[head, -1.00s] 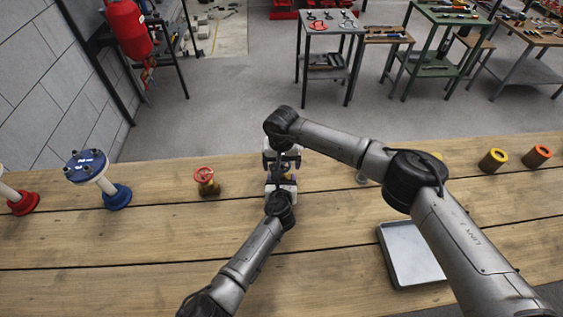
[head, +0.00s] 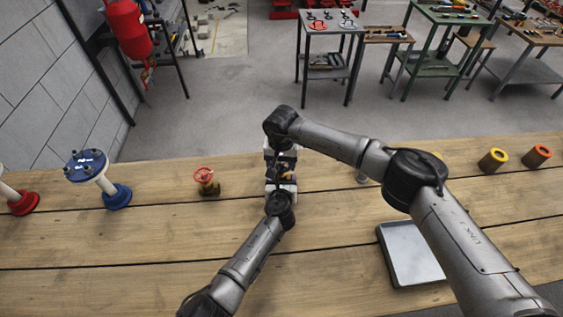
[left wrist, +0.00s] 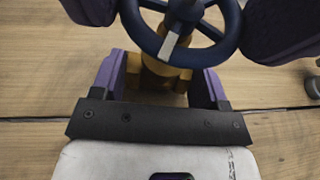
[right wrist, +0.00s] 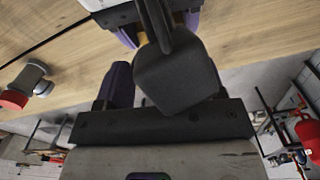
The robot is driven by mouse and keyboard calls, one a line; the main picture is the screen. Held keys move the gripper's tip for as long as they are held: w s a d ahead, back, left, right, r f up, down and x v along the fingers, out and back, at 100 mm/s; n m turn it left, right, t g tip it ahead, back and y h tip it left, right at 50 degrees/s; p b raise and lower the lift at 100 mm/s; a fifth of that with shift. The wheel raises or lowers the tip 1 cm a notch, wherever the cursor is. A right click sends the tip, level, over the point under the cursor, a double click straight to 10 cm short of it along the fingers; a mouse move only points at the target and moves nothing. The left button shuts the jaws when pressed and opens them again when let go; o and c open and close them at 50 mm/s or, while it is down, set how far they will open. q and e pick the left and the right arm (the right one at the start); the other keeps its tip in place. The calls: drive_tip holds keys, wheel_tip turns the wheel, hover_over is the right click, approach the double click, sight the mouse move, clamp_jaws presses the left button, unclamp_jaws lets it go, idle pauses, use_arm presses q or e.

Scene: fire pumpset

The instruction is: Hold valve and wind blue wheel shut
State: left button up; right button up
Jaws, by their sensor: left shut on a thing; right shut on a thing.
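The blue wheel (left wrist: 222,45) is a dark blue spoked handwheel, seen from above in the left wrist view, with a pale mark on its rim. The valve (left wrist: 160,75) under it is brass-coloured. My left gripper (left wrist: 158,88) is shut on the valve body, one purple finger on each side. It is below my right gripper (head: 282,158) in the head view. In the head view, the grippers largely hide valve and wheel. A dark block hides the middle of the right wrist view.
On the wooden bench (head: 150,240), a red-wheeled brass valve (head: 206,181) stands left of my grippers. Further left are a blue flanged pipe (head: 105,180) and a red-flanged piece (head: 22,202). A grey tray (head: 412,252) lies right.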

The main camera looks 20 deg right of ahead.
sight(280, 165)
drive_tip(key=m, duration=0.4)
drive_tip(key=shift+w, duration=0.1)
drive_tip(key=shift+a+m, duration=0.1)
drive_tip(key=shift+m, duration=1.8)
drive_tip(key=o, duration=0.9)
drive_tip(key=shift+o, duration=0.2)
wheel_tip(280, 165, up, 12)
